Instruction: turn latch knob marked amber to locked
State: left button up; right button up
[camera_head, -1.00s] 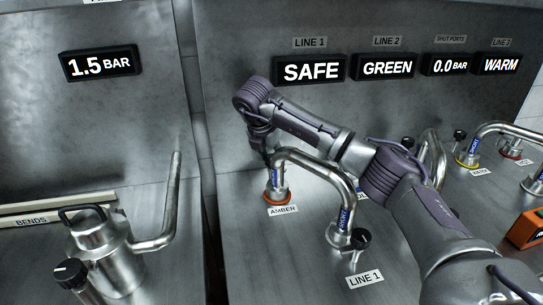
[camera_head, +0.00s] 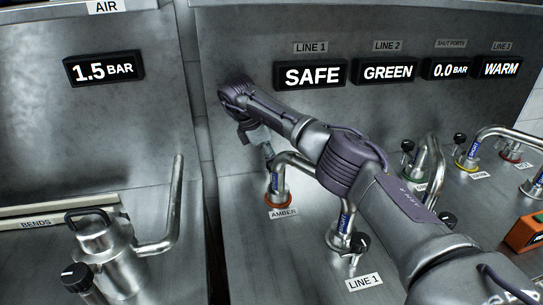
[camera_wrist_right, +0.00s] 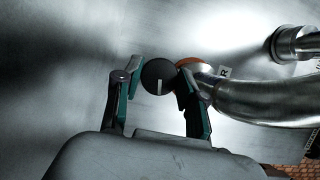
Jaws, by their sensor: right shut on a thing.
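The amber label (camera_head: 284,213) lies in front of a steel pipe port with an orange ring (camera_head: 278,198), in the head view. In the right wrist view, a round black knob (camera_wrist_right: 159,76) with a white pointer line stands beside the orange ring (camera_wrist_right: 188,62). My right gripper (camera_wrist_right: 157,88) has its green-edged fingers on either side of this knob and is shut on it. In the head view my right gripper (camera_head: 267,150) is behind the amber pipe top, and the knob is hidden there. My left gripper is in neither view.
A bent steel pipe (camera_wrist_right: 262,98) runs close beside the right finger. Displays (camera_head: 310,75) line the back panel. Another black knob (camera_head: 360,242) stands by the line 1 label (camera_head: 364,283). A steel canister (camera_head: 105,255) stands at the left.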

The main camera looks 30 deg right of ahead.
jog(key=shift+w+r+m+g+p, duration=0.1)
jog(key=shift+m+g+p, duration=0.25)
jog(key=shift+m, duration=0.75)
jog(key=shift+y, duration=0.3)
jog(key=o, duration=1.1)
jog(key=shift+o, duration=0.2)
notch_tip(320, 180, up, 10)
